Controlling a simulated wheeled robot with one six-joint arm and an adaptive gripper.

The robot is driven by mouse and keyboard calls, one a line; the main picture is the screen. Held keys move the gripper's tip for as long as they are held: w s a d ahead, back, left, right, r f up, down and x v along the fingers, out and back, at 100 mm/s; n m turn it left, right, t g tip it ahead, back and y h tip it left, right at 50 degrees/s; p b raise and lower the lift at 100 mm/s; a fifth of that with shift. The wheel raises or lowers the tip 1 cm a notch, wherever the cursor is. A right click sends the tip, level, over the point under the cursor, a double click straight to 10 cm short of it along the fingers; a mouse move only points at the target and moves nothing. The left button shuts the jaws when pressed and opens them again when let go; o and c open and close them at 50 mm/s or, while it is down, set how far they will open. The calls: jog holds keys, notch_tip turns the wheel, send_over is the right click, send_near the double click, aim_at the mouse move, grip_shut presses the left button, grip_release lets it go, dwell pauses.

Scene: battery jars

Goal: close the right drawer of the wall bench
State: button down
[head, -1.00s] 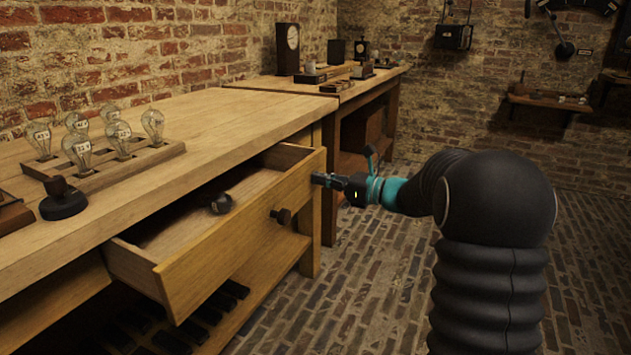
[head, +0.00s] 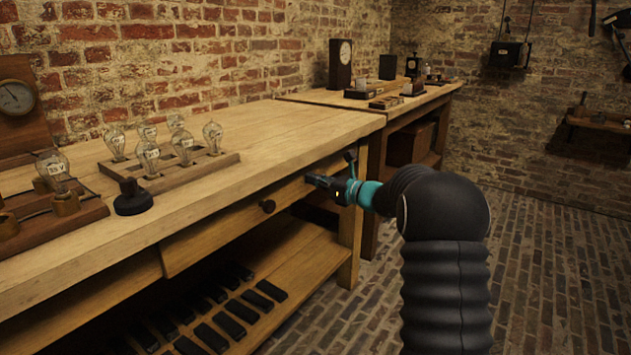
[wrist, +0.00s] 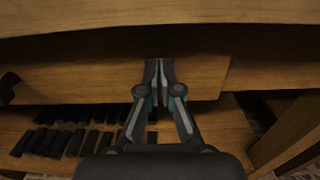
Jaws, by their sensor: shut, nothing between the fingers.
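The right drawer (head: 222,235) of the wall bench is pushed in under the bench top (head: 255,150), with its front close to the bench's front face. A slight step shows at its left end; I cannot tell whether it is fully flush. Its dark round knob (head: 267,206) sits left of my gripper. My gripper (head: 311,179) is shut and empty, its fingertips at the right part of the drawer front. In the wrist view the fingertips (wrist: 158,62) point at the drawer front (wrist: 90,82), seeming to touch it. The drawer's inside is hidden.
A rack of glass bulbs (head: 170,172) and a black knobbed piece (head: 133,198) stand on the bench top. Dark blocks (head: 230,310) lie on the lower shelf. A second bench (head: 400,107) stands beyond. The brick floor (head: 540,250) at right is clear.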

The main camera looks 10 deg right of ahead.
jog(key=shift+w+a+r, duration=0.1)
jog(key=shift+a, duration=0.15)
